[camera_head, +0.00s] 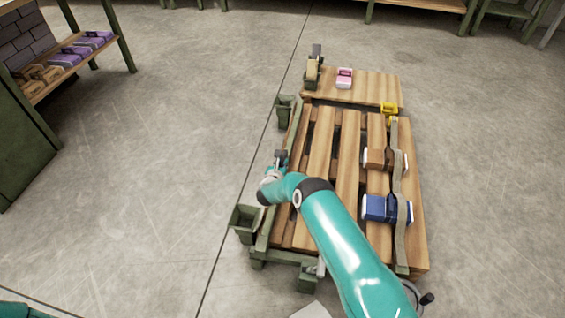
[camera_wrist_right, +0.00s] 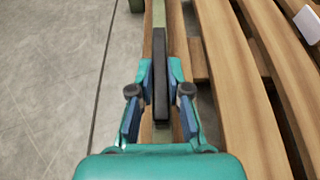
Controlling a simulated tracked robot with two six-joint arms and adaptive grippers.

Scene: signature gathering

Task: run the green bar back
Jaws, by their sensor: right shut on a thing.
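The green bar (camera_head: 296,139) runs along the left side of the wooden pallet (camera_head: 346,150). It also shows in the right wrist view (camera_wrist_right: 158,14), running away from me past the pallet boards. A dark upright handle (camera_wrist_right: 160,78) stands on the bar. My right gripper (camera_wrist_right: 160,92) has its fingers on both sides of this handle and is shut on it. In the head view my right gripper (camera_head: 280,158) is at the bar's middle, partly hidden by its own wrist. My left gripper is out of view.
A strap crosses a brown box (camera_head: 379,158) and a blue box (camera_head: 377,208) on the pallet's right side. A pink box (camera_head: 344,78) and a dispenser stand on the back board (camera_head: 370,88). Green bins (camera_head: 245,220) stand at the left.

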